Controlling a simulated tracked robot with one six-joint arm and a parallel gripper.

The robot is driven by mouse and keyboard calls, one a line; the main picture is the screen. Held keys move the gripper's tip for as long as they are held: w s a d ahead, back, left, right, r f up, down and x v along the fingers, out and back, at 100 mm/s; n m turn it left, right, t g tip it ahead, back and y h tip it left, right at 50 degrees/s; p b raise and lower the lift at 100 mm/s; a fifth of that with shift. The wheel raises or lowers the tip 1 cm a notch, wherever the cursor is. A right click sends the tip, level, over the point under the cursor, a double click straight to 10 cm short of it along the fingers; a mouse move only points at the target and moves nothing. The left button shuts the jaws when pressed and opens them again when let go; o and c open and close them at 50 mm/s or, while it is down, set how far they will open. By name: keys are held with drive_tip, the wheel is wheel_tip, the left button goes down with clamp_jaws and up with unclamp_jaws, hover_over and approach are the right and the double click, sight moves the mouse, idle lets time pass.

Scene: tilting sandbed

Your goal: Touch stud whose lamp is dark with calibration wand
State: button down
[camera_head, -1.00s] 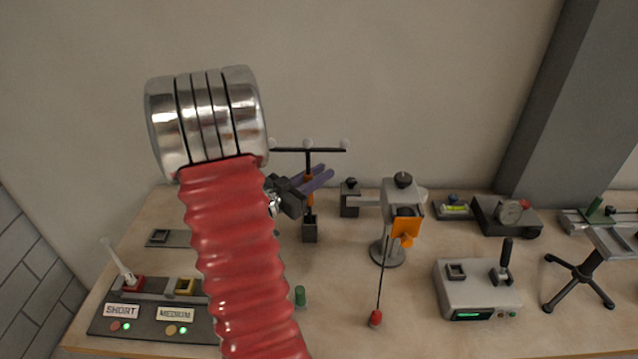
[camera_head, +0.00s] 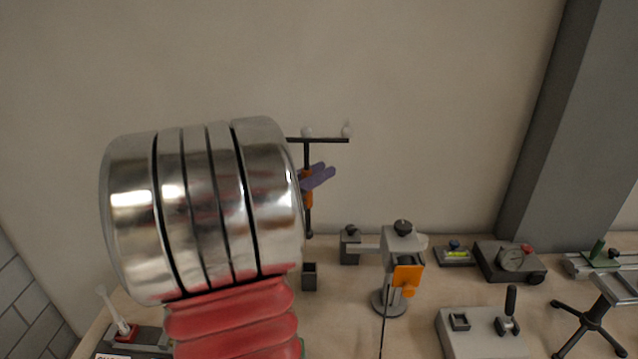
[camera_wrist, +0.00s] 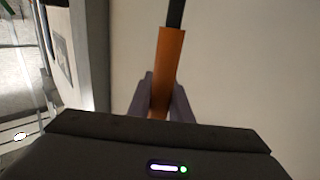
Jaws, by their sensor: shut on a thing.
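The calibration wand is a dark T-shaped rod with white balls on its crossbar (camera_head: 325,140) and an orange handle (camera_head: 308,190). My gripper (camera_head: 318,177), with purple fingers, is shut on the orange handle. In the wrist view the fingers of my gripper (camera_wrist: 162,100) lie on both sides of the handle (camera_wrist: 168,65). The wand is upright in the head view, its lower end clear above a small dark open-topped box (camera_head: 309,277). My arm hides the wand's left end and part of my gripper. I cannot make out a stud with a dark lamp.
A stand with an orange tag (camera_head: 407,277) stands right of the dark box. A grey box with a black lever (camera_head: 485,335), a gauge box (camera_head: 511,260) and a black tripod foot (camera_head: 590,330) are farther right. A white lever (camera_head: 112,310) shows at lower left.

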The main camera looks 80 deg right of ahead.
idle(0.6)
wheel_tip(320, 180, up, 9)
idle(1.4)
